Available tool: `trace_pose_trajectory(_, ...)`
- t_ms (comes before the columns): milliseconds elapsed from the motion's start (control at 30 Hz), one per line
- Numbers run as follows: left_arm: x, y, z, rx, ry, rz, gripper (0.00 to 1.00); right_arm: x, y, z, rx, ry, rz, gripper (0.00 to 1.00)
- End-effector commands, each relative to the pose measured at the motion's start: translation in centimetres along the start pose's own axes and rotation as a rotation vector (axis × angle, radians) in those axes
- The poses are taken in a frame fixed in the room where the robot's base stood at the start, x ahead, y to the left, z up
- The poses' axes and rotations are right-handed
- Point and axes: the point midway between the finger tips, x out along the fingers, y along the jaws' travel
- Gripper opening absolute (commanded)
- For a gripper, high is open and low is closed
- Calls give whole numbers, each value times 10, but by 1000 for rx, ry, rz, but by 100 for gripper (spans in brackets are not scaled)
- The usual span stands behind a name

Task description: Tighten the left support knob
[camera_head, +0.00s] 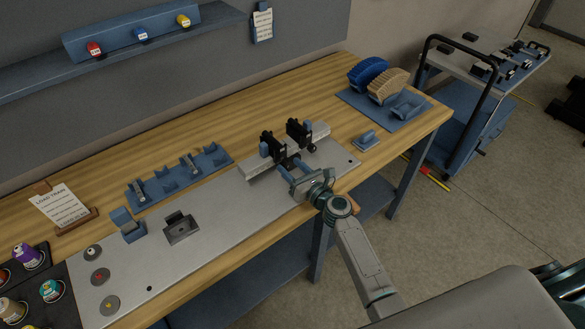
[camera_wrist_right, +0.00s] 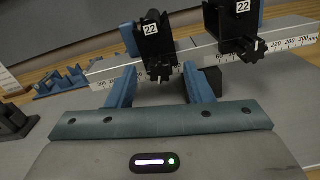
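The left support (camera_head: 271,145) is a black block with a "22" label, standing on a white graduated rail (camera_head: 250,169). In the right wrist view the left support (camera_wrist_right: 151,35) has a dark knob (camera_wrist_right: 159,72) on its near face. The right support (camera_head: 298,132) is a matching block; its knob (camera_wrist_right: 253,48) also shows in the right wrist view. My right gripper (camera_head: 289,168) is open in front of the left support. In the right wrist view its blue fingers (camera_wrist_right: 159,74) stand on either side of the left knob, with gaps; contact is not visible. My left gripper is not in view.
A grey plate (camera_head: 222,217) lies on the wooden bench. A blue rack (camera_head: 178,178) and a small dark tray (camera_head: 181,229) stand to the left. Blue and tan curved pieces (camera_head: 388,87) sit on a blue mat at the right. A cart (camera_head: 470,110) stands beyond the bench.

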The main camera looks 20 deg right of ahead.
Motion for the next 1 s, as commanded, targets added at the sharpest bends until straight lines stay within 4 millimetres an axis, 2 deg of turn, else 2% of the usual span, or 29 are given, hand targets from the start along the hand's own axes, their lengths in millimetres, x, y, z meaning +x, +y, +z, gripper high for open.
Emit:
trace_pose_trajectory(167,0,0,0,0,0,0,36,-1,0,0,-1,-1,0,47)
trace_pose_trajectory(267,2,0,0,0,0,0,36,-9,0,-1,-1,0,0,47)
trace_pose_trajectory(700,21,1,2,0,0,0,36,-90,-1,-3,-3,2,0,47)
trace_pose_trajectory(833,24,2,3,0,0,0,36,-103,0,-2,-1,1,0,47)
trace_pose_trajectory(1000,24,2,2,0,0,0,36,-108,0,0,-1,0,0,47)
